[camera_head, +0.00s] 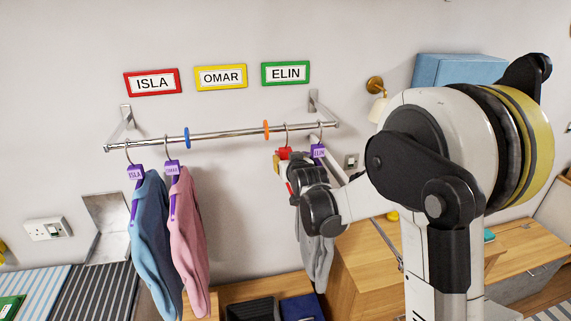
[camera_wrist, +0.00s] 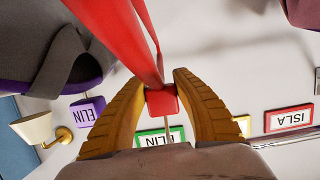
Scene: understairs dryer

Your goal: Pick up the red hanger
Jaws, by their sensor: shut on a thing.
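The red hanger (camera_head: 284,153) is at the right part of the metal rail (camera_head: 225,132), with its hook at the rail. In the wrist view the red hanger (camera_wrist: 120,32) runs up from a small red block between the yellow fingers. My gripper (camera_wrist: 161,92) is shut on that block, just below the hook's thin stem. In the head view my gripper (camera_head: 279,165) is partly hidden behind my arm. Whether the hook bears on the rail is hard to tell.
A purple ELIN hanger (camera_head: 319,152) with a grey garment (camera_head: 317,256) hangs close on the right. Purple ISLA (camera_head: 136,172) and OMAR (camera_head: 171,168) hangers hold blue and pink garments at left. Blue (camera_head: 187,138) and orange (camera_head: 266,129) rings divide the rail. A wall lamp (camera_head: 378,105) is right.

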